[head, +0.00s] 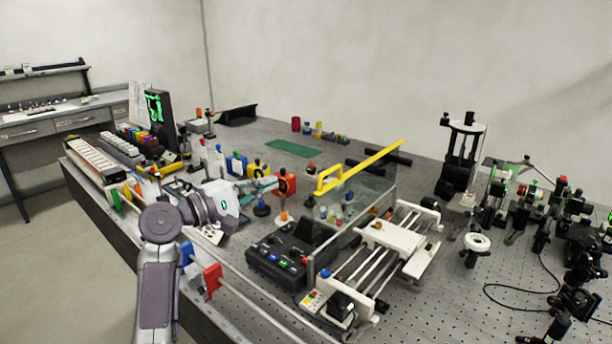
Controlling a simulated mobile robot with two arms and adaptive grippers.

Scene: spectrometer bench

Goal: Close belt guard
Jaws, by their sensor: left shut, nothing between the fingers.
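The belt guard (368,164) is a clear panel with a yellow top edge and a yellow handle (328,180) at its left end. It stands raised and tilted beside the belt unit (385,236), which has white end blocks and long pale rods that lie uncovered. My left gripper (276,184) is shut and empty, left of the yellow handle and apart from it. Its tips are in front of or close to a red-orange block (287,181); I cannot tell whether they touch. My right gripper is not in view.
A black control box (283,255) with coloured buttons sits in front of the guard. Small bottles (338,212) show through the panel. Optics mounts (520,205) and cables crowd the right. Coloured blocks and racks (96,160) fill the left of the bench.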

